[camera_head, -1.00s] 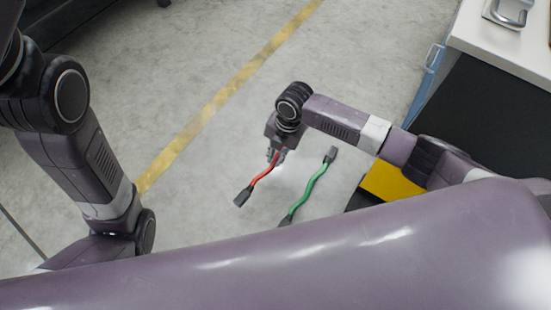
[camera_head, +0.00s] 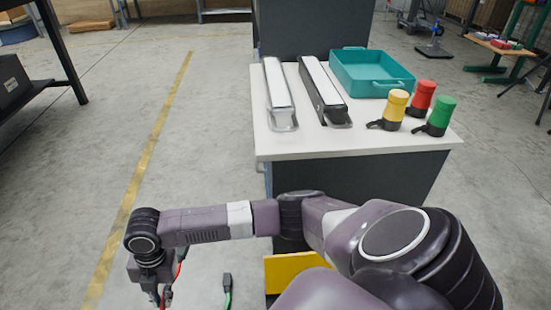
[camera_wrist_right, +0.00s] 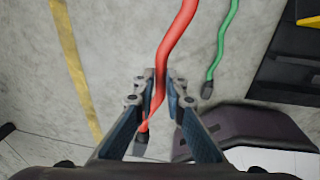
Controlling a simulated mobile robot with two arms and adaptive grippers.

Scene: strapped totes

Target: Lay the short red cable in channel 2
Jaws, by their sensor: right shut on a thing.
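My right gripper (camera_head: 161,297) hangs at the lower left of the head view, over the floor and beside the table. It is shut on a red cable (camera_head: 178,269). In the right wrist view, the red cable (camera_wrist_right: 174,38) runs between the fingers of the right gripper (camera_wrist_right: 162,82), with a dark connector at its lower end. Two long pale-topped bars, a left one (camera_head: 277,83) and a right one (camera_head: 321,80), lie on the table and may be the channels. I cannot tell which is channel 2. My left gripper is out of view.
The white table (camera_head: 300,146) also holds a teal tray (camera_head: 372,87) and yellow (camera_head: 395,105), red (camera_head: 421,97) and green (camera_head: 440,112) capped items. A green cable (camera_head: 227,296) hangs or lies low near a yellow box (camera_head: 290,268). The table's front strip is clear.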

